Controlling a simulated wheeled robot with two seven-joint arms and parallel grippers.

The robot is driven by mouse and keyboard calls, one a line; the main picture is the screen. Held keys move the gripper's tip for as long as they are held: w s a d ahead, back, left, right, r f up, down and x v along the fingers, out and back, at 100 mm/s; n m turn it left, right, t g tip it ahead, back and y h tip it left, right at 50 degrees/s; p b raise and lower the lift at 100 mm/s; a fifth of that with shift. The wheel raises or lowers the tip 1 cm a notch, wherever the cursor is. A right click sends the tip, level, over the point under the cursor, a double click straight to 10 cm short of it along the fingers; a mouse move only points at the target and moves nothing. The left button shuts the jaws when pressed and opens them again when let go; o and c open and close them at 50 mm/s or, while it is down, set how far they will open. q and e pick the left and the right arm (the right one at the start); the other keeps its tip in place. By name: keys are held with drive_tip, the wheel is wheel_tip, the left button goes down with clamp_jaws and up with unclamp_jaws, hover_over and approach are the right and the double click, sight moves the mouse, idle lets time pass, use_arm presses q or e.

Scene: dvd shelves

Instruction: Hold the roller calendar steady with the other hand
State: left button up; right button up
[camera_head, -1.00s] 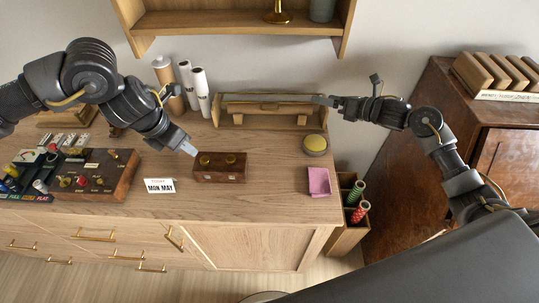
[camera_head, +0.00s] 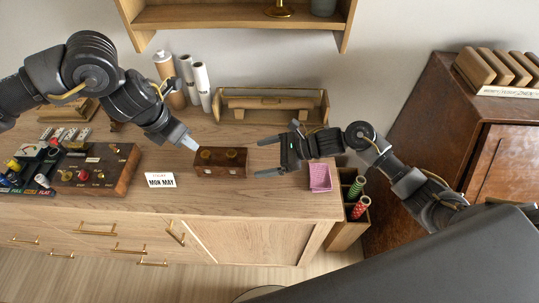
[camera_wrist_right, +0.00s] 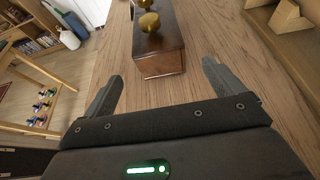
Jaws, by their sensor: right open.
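The roller calendar (camera_head: 220,170), a dark wooden box with two brass knobs on top, stands on the wooden counter. A brass knob (camera_wrist_right: 149,22) and the end of the calendar (camera_wrist_right: 162,64) show in the right wrist view. My left gripper (camera_head: 190,144) is at the calendar's upper left corner, its tip close to the left knob; its jaws are too small to read, and contact is unclear. My right gripper (camera_head: 268,157) is open and empty, to the right of the calendar, its fingers pointing at the calendar's right end with a gap between.
A white card reading MON MAY (camera_head: 160,180) stands left of the calendar. A pink notepad (camera_head: 320,178) lies below my right gripper. A wooden rack (camera_head: 270,105) stands behind. A control panel (camera_head: 95,170) is at left. Counter around the calendar's right end is clear.

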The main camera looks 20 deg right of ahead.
sight(237, 163)
drive_tip(key=x, duration=0.9)
drive_tip(key=shift+a, duration=0.15)
drive_tip(key=c, duration=1.2)
drive_tip(key=shift+f, duration=0.1)
drive_tip(key=shift+c, duration=0.2)
